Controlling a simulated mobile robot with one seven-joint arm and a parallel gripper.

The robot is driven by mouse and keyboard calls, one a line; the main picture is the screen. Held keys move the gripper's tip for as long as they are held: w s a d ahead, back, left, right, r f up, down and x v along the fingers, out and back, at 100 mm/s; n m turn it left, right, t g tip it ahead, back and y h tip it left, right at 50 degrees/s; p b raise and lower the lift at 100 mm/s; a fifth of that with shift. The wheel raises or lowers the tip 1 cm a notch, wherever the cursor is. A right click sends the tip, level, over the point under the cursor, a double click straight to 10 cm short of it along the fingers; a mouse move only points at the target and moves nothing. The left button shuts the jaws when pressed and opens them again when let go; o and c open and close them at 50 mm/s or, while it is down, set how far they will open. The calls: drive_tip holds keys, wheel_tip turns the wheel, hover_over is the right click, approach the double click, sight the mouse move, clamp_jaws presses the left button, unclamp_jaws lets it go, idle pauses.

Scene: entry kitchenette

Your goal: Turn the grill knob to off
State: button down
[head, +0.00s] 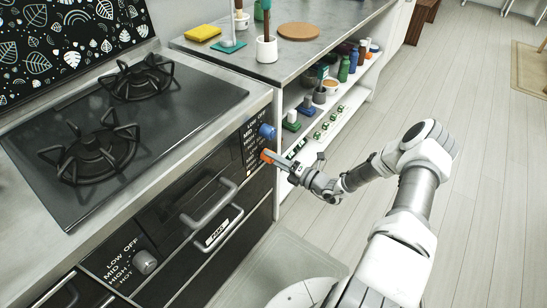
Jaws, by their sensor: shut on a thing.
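An orange knob (265,155) sits on the dark front panel at the right end of the cooker. A blue knob (267,131) sits just above it. White OFF, LOW and MID markings are printed beside them. A grey knob (145,262) with LOW, OFF, MID, HIGH and HOT markings is at the lower left. I cannot read which knob is named grill. My gripper (273,157) reaches in from the right and is shut on the orange knob. Its fingers partly cover the knob, so its pointer direction is hidden.
A bar handle (210,206) sticks out left of my gripper. The hob (125,125) with two black burners lies above. An open shelf (325,125) with bottles and small items stands close to the right of my gripper. The floor (480,170) at right is clear.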

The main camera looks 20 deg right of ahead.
drive_tip(key=shift+m, duration=0.6)
drive_tip(key=shift+c, duration=1.5)
unclamp_jaws()
drive_tip(key=p+v, duration=0.2)
drive_tip(key=v, duration=1.5)
drive_tip(key=shift+s+p, duration=0.2)
drive_tip(key=shift+p, duration=0.2)
drive_tip(key=shift+d, duration=0.15)
